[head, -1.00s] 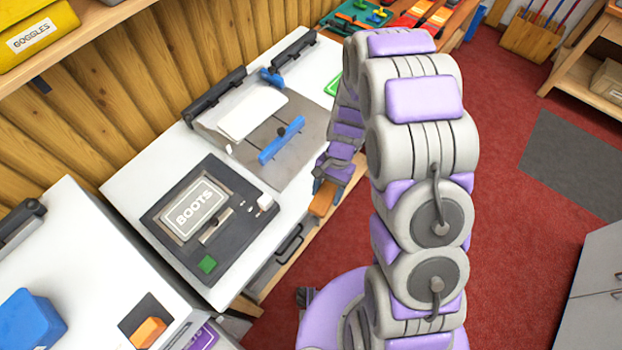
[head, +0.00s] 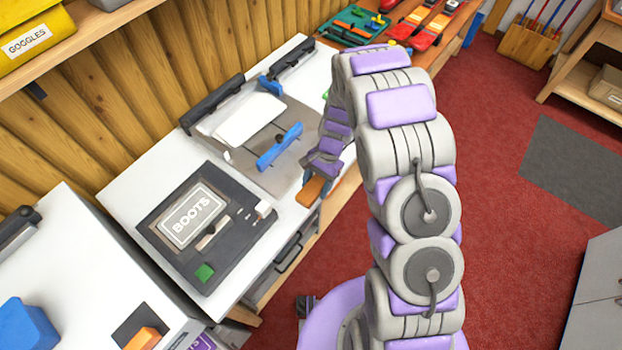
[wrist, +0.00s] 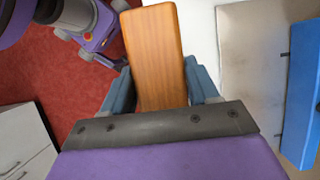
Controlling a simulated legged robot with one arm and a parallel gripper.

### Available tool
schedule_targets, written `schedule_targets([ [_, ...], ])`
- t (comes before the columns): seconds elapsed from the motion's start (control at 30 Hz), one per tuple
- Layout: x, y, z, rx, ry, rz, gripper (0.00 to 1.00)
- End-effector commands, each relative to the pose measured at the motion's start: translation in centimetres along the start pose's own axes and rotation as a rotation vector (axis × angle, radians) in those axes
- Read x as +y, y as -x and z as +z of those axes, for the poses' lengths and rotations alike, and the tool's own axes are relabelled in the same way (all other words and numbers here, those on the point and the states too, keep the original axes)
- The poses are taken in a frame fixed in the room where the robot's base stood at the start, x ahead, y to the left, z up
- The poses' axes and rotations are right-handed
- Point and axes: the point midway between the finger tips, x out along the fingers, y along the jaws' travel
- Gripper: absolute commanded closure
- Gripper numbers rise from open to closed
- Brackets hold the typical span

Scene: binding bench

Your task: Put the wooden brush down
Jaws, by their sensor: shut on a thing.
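The wooden brush (wrist: 155,58) is an orange-brown wooden block between the two blue-grey fingers of my gripper (wrist: 158,88) in the wrist view. My gripper is shut on it. In the head view the brush (head: 313,190) shows at the end of my arm, by the front edge of the white bench (head: 128,188). I cannot tell whether it touches the bench top. The brush's far end and underside are partly out of sight.
A dark panel labelled BOOTS (head: 192,215) is left of my gripper. Behind it lie a grey board with white paper (head: 240,117) and a blue bar (head: 279,147). An orange block (head: 143,339) sits at lower left. Red floor (head: 480,150) is open to the right.

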Motion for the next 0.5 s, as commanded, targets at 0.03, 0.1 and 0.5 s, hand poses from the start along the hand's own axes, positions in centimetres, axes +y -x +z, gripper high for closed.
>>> schedule_targets([
  [0.03, -0.8, 0.1, -0.8, 0.004, 0.002, -0.003, 0.85],
  [0.1, -1.6, 0.1, -1.2, 0.0, 0.001, 0.001, 0.85],
  [0.5, -3.9, 0.6, -2.5, 0.001, 0.0, 0.002, 0.85],
])
